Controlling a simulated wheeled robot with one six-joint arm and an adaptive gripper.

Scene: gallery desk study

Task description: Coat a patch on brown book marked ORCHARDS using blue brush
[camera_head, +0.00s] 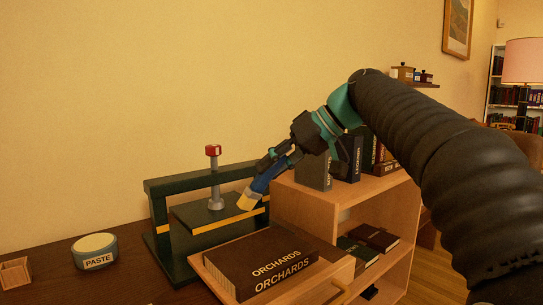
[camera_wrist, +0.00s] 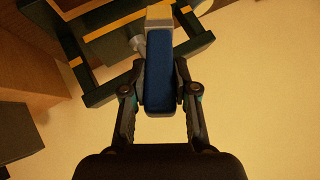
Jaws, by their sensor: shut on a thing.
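The brown book marked ORCHARDS (camera_head: 265,262) lies flat on a pale wooden surface at the lower middle of the head view. My gripper (camera_head: 275,158) is shut on the blue brush (camera_head: 266,178). The brush slants down to the left, its pale yellowish bristles (camera_head: 248,201) lowest, above and behind the book and apart from it. In the wrist view the blue handle (camera_wrist: 160,70) sits between the two fingers, with a grey part at its far end. A paste tub (camera_head: 95,251) labelled PASTE stands on the dark desk to the left.
A dark green press (camera_head: 160,229) with a red-topped screw (camera_head: 213,165) stands just behind the book, close to the brush. A wooden shelf unit (camera_head: 343,190) with several books is at the right. A small wooden box (camera_head: 15,273) sits at the far left.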

